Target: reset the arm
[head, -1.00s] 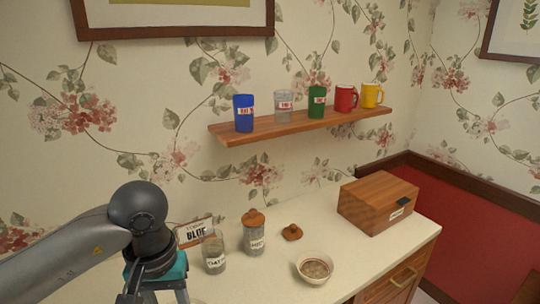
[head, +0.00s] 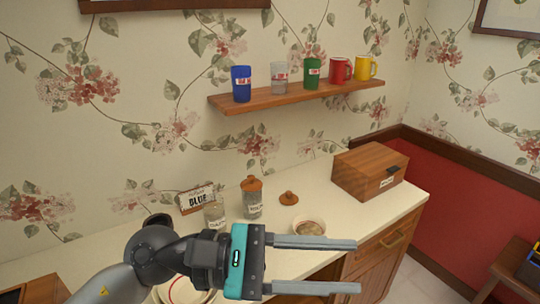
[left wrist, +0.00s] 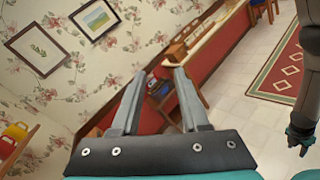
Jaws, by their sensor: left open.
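My left gripper (head: 355,266) is open and empty, with its two grey fingers pointing right. In the head view it is in front of the counter (head: 319,185), apart from everything on it. In the left wrist view my left gripper (left wrist: 159,76) shows spread fingers with nothing between them. A dark arm with a teal part, probably my right arm with its gripper (left wrist: 300,140), shows at the right edge there. Its jaws are too small to read.
On the counter are a bowl (head: 309,227), a lidded jar (head: 252,200), an open jar (head: 215,214), a loose lid (head: 288,198), a sign (head: 197,198) and a wooden box (head: 369,170). Several cups stand on the wall shelf (head: 299,96). A plate (head: 187,292) is partly hidden by my arm.

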